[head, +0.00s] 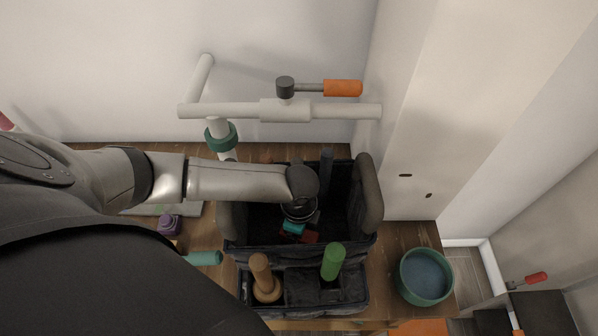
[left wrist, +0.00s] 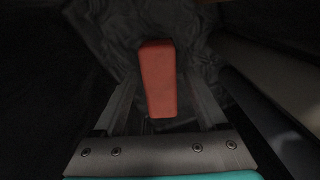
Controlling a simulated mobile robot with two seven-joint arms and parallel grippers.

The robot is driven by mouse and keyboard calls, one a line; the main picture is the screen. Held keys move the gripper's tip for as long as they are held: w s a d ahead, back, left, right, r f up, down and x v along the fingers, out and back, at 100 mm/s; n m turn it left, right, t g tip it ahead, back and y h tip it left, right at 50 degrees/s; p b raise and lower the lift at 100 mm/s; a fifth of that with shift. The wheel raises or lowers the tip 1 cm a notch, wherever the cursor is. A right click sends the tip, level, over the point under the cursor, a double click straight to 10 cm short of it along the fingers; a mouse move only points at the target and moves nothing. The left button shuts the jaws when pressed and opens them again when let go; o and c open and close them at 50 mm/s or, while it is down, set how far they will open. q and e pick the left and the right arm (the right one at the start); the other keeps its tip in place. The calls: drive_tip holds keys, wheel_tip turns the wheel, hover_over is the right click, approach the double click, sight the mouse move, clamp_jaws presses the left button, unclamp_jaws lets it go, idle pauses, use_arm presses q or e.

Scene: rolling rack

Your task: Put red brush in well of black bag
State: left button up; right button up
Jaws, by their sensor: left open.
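The black bag (head: 232,228) stands on the wooden bench, with a large open well at the back and smaller pockets in front. My left arm reaches over it and my left gripper (head: 301,216) points down into the large well. In the left wrist view a red block-like piece (left wrist: 158,80), which looks like part of the red brush, lies against dark fabric between the open fingers. The fingers stand apart from its sides. In the head view a red patch (head: 309,237) shows low in the well beside the gripper. The rest of the brush is hidden. My right gripper is not in view.
The front pockets hold a wooden-handled tool (head: 262,275) and a green-handled one (head: 333,261). A green bowl (head: 424,277) stands right of the bag. A purple item (head: 169,225) lies left. A white pipe with an orange-handled valve (head: 342,88) runs behind.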

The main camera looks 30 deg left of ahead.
use_arm(q)
wheel_tip(320, 180, up, 12)
drive_tip(key=p, duration=0.1)
drive_tip(key=shift+r, duration=0.15)
idle(0.4)
